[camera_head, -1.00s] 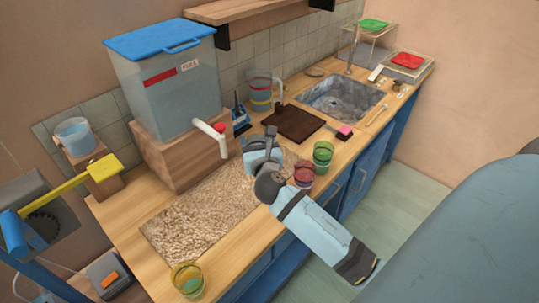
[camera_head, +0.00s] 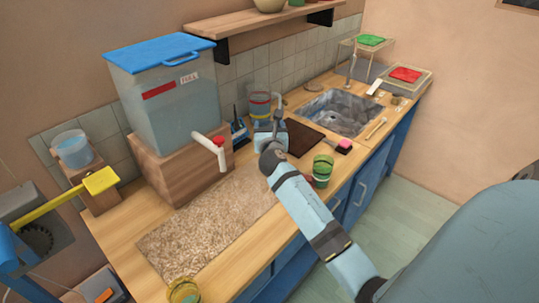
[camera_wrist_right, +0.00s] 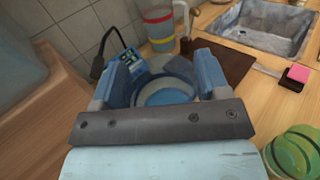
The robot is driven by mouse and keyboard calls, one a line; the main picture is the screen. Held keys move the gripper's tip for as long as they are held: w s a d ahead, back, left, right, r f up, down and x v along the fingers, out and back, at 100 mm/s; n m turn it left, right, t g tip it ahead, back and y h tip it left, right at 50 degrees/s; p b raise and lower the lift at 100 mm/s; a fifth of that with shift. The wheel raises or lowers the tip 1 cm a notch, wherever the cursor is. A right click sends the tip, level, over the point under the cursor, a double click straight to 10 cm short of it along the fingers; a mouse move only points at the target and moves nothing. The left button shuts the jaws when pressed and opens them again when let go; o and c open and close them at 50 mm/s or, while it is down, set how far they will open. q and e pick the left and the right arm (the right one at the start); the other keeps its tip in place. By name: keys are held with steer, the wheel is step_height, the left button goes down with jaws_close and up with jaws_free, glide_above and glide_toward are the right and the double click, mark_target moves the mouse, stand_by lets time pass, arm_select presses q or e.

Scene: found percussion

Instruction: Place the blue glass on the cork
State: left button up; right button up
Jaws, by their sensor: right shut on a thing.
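My right gripper (camera_head: 268,134) is over the back of the counter, beyond the far right end of the speckled tan cork mat (camera_head: 195,228). In the right wrist view its two blue fingers (camera_wrist_right: 160,88) are shut on a round bluish glass (camera_wrist_right: 165,93), seen from above between them. In the head view the gripper hides this blue glass. The cork mat lies flat on the counter in front of the dispenser, and its visible part is bare. My left gripper is not in view.
Green glasses (camera_head: 322,170) stand right of my right arm. A yellow-green glass (camera_head: 184,291) is at the near edge. A striped jug (camera_head: 260,104), a dark board (camera_head: 303,138) and the sink (camera_head: 343,113) lie behind. The dispenser's tap (camera_head: 210,146) overhangs the mat's back.

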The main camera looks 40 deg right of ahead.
step_height(320, 180, down, 5)
steer(key=shift+f+b, duration=0.1)
steer(key=shift+b, duration=0.4)
steer(key=shift+f+b, duration=0.7)
steer(key=shift+f, duration=1.45)
steer(key=shift+f, duration=0.15)
steer(key=o, duration=1.5)
steer(key=shift+o, duration=0.2)
